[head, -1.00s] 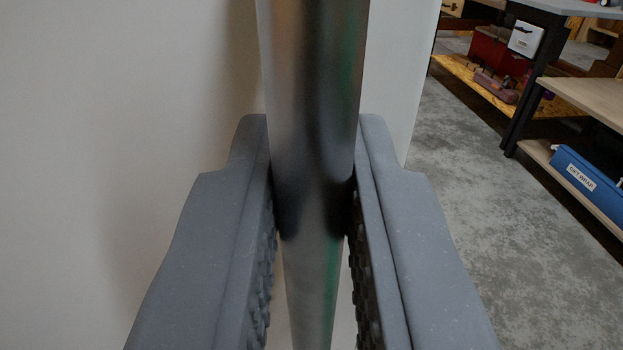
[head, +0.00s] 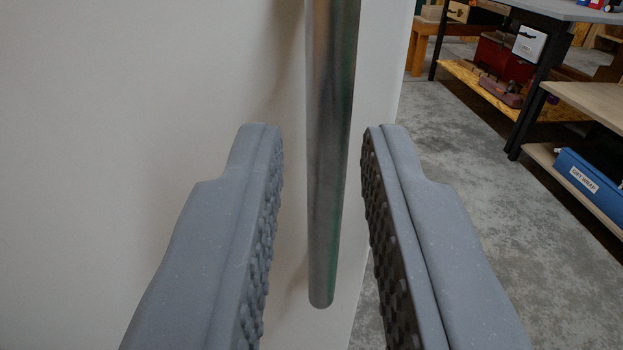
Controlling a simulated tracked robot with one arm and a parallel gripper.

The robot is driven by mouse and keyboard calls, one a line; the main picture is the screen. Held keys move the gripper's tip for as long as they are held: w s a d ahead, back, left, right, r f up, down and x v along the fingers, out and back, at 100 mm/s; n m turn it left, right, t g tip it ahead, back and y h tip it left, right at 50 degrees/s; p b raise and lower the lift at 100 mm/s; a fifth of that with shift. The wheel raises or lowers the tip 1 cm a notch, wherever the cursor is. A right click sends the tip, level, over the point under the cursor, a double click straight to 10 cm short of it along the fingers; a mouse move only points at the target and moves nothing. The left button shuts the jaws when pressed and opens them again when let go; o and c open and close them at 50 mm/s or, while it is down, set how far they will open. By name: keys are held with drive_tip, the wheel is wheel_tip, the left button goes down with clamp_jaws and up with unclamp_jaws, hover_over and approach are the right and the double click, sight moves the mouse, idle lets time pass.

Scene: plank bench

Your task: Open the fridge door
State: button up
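The fridge door (head: 150,100) is a plain pale panel that fills the left and middle of the view. A vertical metal bar handle (head: 330,150) hangs down in front of it, close to the door's right edge, and its rounded lower end shows. My gripper (head: 323,130) is open, with one grey finger on each side of the handle. There is a gap between the handle and both fingers; the right finger is the nearer one in the picture. The handle's upper end is out of view.
Right of the door edge is clear grey concrete floor (head: 450,230). Further right stand a dark-legged workbench (head: 535,85) and a wooden shelf unit (head: 590,100) with a blue box (head: 590,180). A red box (head: 500,60) sits on a low shelf behind.

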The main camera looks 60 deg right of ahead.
drive_tip(key=v, duration=0.9)
drive_tip(key=shift+w, duration=0.1)
